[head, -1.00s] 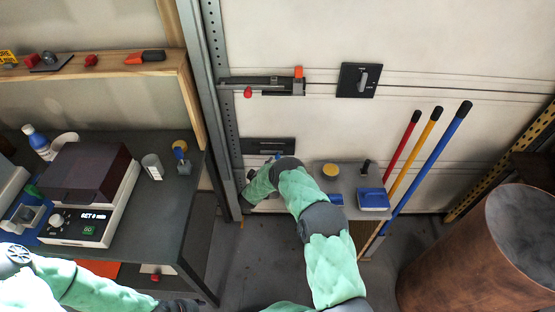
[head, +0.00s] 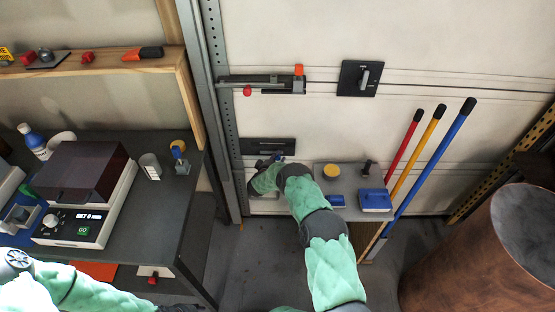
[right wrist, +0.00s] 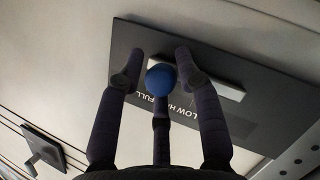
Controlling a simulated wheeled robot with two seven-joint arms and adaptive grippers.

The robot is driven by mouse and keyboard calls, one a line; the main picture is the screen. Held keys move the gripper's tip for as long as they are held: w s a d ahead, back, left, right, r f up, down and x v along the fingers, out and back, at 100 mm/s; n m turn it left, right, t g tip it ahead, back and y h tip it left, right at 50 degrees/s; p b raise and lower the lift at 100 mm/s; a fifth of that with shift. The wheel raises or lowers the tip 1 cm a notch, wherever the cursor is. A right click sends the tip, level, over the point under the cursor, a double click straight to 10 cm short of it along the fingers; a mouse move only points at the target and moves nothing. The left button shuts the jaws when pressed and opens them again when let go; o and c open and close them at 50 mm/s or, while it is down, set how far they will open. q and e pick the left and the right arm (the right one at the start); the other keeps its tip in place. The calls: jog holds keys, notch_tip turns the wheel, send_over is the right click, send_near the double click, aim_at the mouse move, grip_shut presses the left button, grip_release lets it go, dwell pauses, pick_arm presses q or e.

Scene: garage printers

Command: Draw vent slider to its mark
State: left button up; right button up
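The vent slider is a dark panel (head: 267,146) low on the pale wall. In the right wrist view the panel (right wrist: 235,118) carries printed marks, partly hidden, reading LOW, HALF and FULL, and a pale slot (right wrist: 222,87). Its blue round knob (right wrist: 161,79) is near the slot, between my right gripper's fingers (right wrist: 160,75). In the head view my right gripper (head: 276,161) is at the panel's lower edge. Its fingers stand apart around the knob, with narrow gaps at the sides; firm contact is not visible. Of my left arm, only links show at the lower left.
Just right of the gripper is a grey stand (head: 345,180) with a yellow disc and blue items. Red, yellow and blue poles (head: 432,155) lean beside it. A latch bar (head: 262,85) and a switch plate (head: 360,78) are above. A copper barrel (head: 470,250) is at right.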

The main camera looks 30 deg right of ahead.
grip_shut()
jog(key=shift+a, duration=0.1)
jog(key=w+a+b, duration=0.3)
jog(key=a+b, duration=0.1)
jog(key=a, duration=0.2)
jog(key=shift+w, duration=0.35)
jog(key=shift+a+f, duration=0.1)
jog(key=o, duration=0.6)
grip_release()
jog(key=shift+c, duration=0.2)
jog(key=shift+o, duration=0.4)
jog(key=shift+w, duration=0.1)
